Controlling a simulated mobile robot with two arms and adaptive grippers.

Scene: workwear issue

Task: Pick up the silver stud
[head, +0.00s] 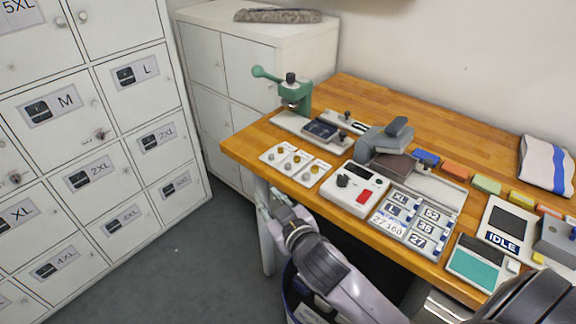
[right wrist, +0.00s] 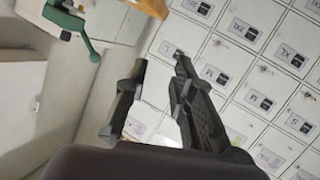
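A white tray (head: 297,174) holds small studs near the table's left front edge. Its front row looks silver, with one silver stud (head: 288,166) in the middle; its back row looks gold. My right gripper (head: 271,201) is in front of the table's left edge, below and apart from the tray. In the right wrist view its two fingers (right wrist: 160,65) are apart with nothing between them. The stud tray cannot be made out in that view. My left gripper is not in view.
A green hand press (head: 294,92) stands behind the tray; it also shows in the right wrist view (right wrist: 68,20). White lockers (head: 90,130) stand left, with open floor between.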

